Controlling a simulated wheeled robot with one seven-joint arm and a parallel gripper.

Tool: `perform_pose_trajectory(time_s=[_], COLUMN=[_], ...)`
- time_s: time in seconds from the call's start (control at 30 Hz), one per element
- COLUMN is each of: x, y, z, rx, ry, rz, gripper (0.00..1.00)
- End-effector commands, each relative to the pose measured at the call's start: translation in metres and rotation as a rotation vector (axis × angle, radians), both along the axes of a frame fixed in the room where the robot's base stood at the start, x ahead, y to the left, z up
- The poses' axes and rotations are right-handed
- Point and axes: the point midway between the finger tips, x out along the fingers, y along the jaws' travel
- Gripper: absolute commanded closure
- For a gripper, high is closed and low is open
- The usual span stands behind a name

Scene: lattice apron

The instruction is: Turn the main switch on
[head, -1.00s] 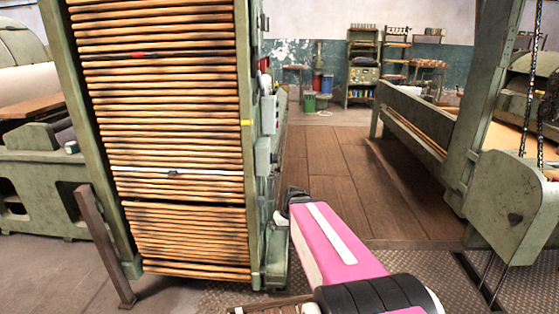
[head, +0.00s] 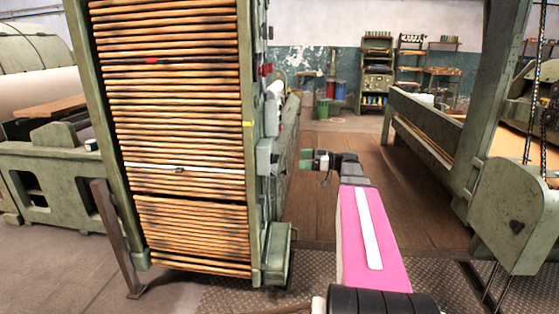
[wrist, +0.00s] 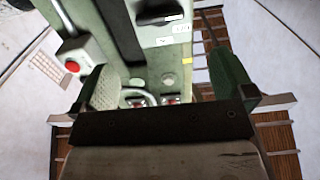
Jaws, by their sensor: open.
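My gripper (head: 308,160) is raised at the right of the tall green frame, with its green fingertips turned left toward the frame's side. In the wrist view my gripper (wrist: 165,82) is open and empty, with one green pad on each side. A green-grey panel (wrist: 160,45) with white labels shows between and beyond the fingers. Small red parts (wrist: 172,101) and a curved pale bar (wrist: 137,93) show low between the pads, partly hidden by the gripper body. A red button (wrist: 72,66) sits left of the left pad. I cannot tell which part is the main switch.
The tall green frame (head: 85,100) holds a lattice of wooden slats (head: 185,100). Grey boxes (head: 264,155) stick out from its right side. A green machine (head: 510,200) stands at the right. The brown floor (head: 345,145) between them is open.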

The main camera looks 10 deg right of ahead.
Motion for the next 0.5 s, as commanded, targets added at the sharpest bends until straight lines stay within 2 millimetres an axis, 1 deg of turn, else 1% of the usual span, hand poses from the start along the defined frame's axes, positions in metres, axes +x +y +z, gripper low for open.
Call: perform_pose_trajectory(time_s=[0.17,0.3,0.5], x=[0.006,0.014,0.024], y=[0.022,0.046,0.076], z=[0.0,-0.001,-0.001], rx=[0.0,-0.001,-0.001], ry=[0.002,0.003,0.003], rz=[0.003,0.003,0.002], gripper=[0.0,0.0,0.0])
